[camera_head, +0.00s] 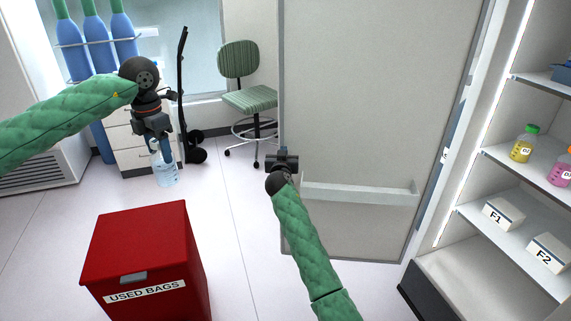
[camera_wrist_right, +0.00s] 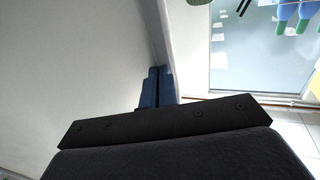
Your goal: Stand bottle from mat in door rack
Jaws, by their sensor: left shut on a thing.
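A clear bottle (camera_head: 166,172) hangs upright in my left gripper (camera_head: 156,142), above the floor on the left of the head view. The left gripper is shut on its upper part. The door rack (camera_head: 360,193) is a pale shelf low on the inner face of the open fridge door (camera_head: 375,100), and I see nothing standing in it. My right gripper (camera_head: 282,158) is at the door's left edge, just left of the rack. In the right wrist view, its blue fingers (camera_wrist_right: 155,88) are by the door edge; whether they grip it is unclear. I see no mat.
A red used-bags bin (camera_head: 145,255) stands on the floor below the bottle. The open fridge at right has shelves with a yellow bottle (camera_head: 524,145), a pink bottle (camera_head: 560,172) and boxes F1 (camera_head: 503,214) and F2 (camera_head: 548,252). A green chair (camera_head: 247,92) stands behind.

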